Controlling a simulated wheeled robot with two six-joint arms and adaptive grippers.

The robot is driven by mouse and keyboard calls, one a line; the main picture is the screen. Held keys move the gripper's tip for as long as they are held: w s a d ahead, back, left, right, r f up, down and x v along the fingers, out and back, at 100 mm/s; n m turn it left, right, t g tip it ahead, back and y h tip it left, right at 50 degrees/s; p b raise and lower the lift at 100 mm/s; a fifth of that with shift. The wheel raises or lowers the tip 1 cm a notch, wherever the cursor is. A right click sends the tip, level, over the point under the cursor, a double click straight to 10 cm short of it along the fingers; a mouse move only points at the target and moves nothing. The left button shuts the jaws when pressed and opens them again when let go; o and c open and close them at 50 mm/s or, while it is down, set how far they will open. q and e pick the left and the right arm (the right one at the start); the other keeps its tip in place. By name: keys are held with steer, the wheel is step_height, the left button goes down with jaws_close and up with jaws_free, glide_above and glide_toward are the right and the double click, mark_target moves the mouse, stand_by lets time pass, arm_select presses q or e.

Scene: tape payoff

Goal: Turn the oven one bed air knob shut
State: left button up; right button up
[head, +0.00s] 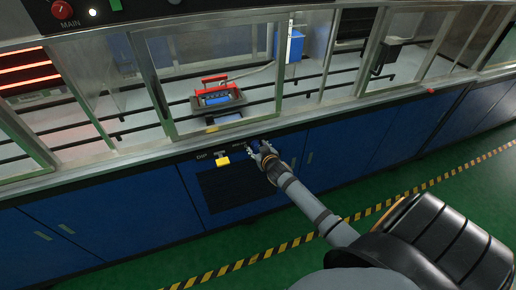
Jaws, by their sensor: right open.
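My right gripper (263,148) is open at the front panel of the blue machine, just under the window frame. It covers part of the panel, including part of a label there. A yellow handle or knob (222,161) sits on the panel to the left of the gripper, beside a "DIP" label. The gripper is apart from it. I cannot make out a knob labelled for oven one bed air; one may be hidden behind the gripper. My left gripper is not in view.
A red "MAIN" knob (62,10) is at the upper left, near glowing red bars (24,75). A tray with a red handle (216,98) is behind the glass. Blue cabinet doors (345,145) line the front. The green floor (400,182) has a yellow-black stripe.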

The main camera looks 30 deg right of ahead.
steer(key=shift+c, duration=0.4)
jaws_close()
